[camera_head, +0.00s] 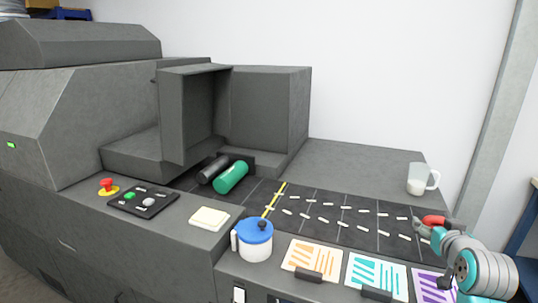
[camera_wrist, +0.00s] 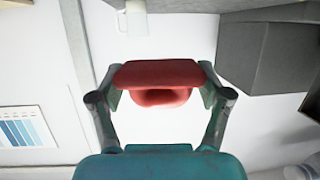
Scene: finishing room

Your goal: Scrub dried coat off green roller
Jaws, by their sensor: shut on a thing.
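The green roller (camera_head: 231,177) lies beside a dark grey roller (camera_head: 211,168) in the recess below the raised grey cover. Any dried coat on it is too small to make out. My gripper (camera_head: 432,226) is at the far right, over the dark belt's right end and well apart from the rollers. It is shut on a red object (camera_wrist: 158,76), whose kind I cannot tell for sure. The object sits across both fingers in the wrist view, with a rounded bulge in its middle. The green roller is not in the wrist view.
A blue-lidded jug (camera_head: 254,240), a pale yellow pad (camera_head: 209,218) and a button panel (camera_head: 143,200) are along the front. Coloured cards (camera_head: 313,257) lie at front right. A white mug (camera_head: 418,179) stands behind my gripper. The dark belt (camera_head: 330,228) carries several small white pieces.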

